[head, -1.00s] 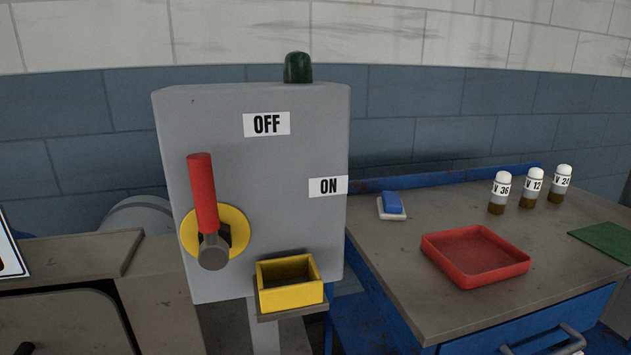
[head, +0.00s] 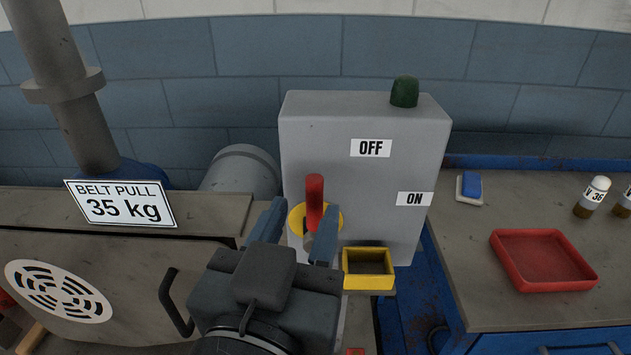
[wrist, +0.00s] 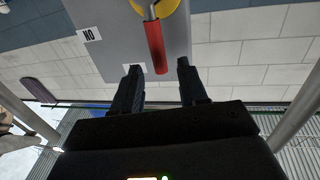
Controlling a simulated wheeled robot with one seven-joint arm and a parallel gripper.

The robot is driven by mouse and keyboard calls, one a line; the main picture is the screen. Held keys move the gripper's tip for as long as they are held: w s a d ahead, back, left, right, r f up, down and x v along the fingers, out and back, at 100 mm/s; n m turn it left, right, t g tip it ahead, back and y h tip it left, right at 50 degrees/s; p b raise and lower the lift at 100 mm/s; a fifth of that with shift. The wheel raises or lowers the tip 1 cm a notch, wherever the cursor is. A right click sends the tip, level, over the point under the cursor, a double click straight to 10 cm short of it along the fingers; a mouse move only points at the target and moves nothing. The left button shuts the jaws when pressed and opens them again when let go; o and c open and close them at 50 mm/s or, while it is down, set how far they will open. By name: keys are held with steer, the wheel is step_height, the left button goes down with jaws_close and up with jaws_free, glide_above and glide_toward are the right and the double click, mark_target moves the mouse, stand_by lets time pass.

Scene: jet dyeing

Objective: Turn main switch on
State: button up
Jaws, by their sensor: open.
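The main switch is a red lever (head: 315,200) on a yellow round plate (head: 296,222), on the front of a grey box (head: 350,115). The lever points upward. An OFF label (head: 370,148) is near the top of the box and an ON label (head: 415,199) is at its right side. My gripper (head: 302,215) is open in front of the box, with its fingertips at either side of the lever in the head view. In the wrist view the red lever (wrist: 155,48) lies beyond the open fingertips (wrist: 160,68), between them in the picture. No contact shows.
A yellow tray (head: 368,280) juts out below the lever. A green lamp (head: 404,92) tops the box. At the right, a bench holds a red tray (head: 542,262). At the left is a machine with a BELT PULL sign (head: 121,203).

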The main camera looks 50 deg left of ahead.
mark_target(312, 199)
steer(key=shift+p+x, duration=0.4)
steer(key=shift+x, duration=2.3)
steer(key=shift+c, duration=0.3)
jaws_close()
